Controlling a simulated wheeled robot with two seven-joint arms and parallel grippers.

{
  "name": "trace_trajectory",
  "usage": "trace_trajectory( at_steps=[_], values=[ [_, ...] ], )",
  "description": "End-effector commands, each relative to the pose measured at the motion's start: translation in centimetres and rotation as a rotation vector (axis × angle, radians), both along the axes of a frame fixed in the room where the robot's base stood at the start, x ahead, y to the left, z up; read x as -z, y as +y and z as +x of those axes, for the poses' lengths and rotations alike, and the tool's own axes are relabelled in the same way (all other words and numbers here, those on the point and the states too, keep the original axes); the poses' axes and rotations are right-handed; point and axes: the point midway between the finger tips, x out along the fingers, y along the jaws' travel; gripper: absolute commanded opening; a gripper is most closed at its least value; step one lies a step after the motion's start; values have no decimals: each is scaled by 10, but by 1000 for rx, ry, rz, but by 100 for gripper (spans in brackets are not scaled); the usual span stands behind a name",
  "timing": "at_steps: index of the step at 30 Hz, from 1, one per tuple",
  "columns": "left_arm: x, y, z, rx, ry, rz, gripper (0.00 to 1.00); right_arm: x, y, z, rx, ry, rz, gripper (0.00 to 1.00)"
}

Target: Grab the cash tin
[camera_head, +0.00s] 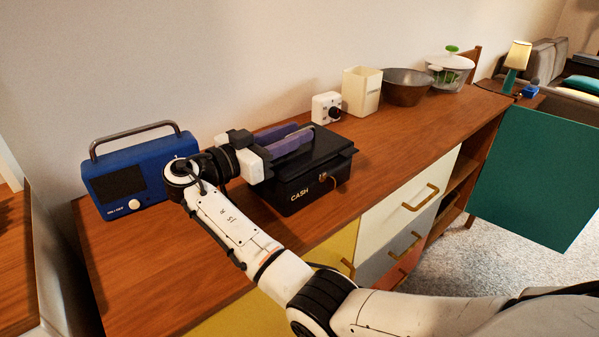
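The black cash tin (312,183), marked CASH on its front, sits shut on the wooden cabinet top, with a small key or tag at its front. My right gripper (291,137) lies over the tin's lid, pointing right. Its two purple-padded fingers are apart, with a dark gap between them. The fingers and wrist hide part of the lid, and I cannot tell whether they touch it. A thin pale metal edge shows along the nearer finger; I cannot tell if it is a handle. My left gripper is not in view.
A blue radio (128,181) stands left of my wrist. Behind the tin are a white device (326,107), a cream canister (362,91), a brown bowl (407,88) and a salad spinner (449,72). A teal door (535,178) hangs open at right. The cabinet top (400,135) right of the tin is clear.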

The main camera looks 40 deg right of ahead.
Motion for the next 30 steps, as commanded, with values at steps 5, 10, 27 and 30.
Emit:
trace_trajectory(
  at_steps=[5,10,27,30],
  values=[
    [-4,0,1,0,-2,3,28,-3,-14,-2,0,1,-1,28],
    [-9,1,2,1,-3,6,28,-6,-40,-5,1,2,-1,28],
    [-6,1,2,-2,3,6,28,-4,-54,-2,-1,1,0,0],
    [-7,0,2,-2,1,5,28,-4,-54,-2,0,1,0,0]
  ],
)
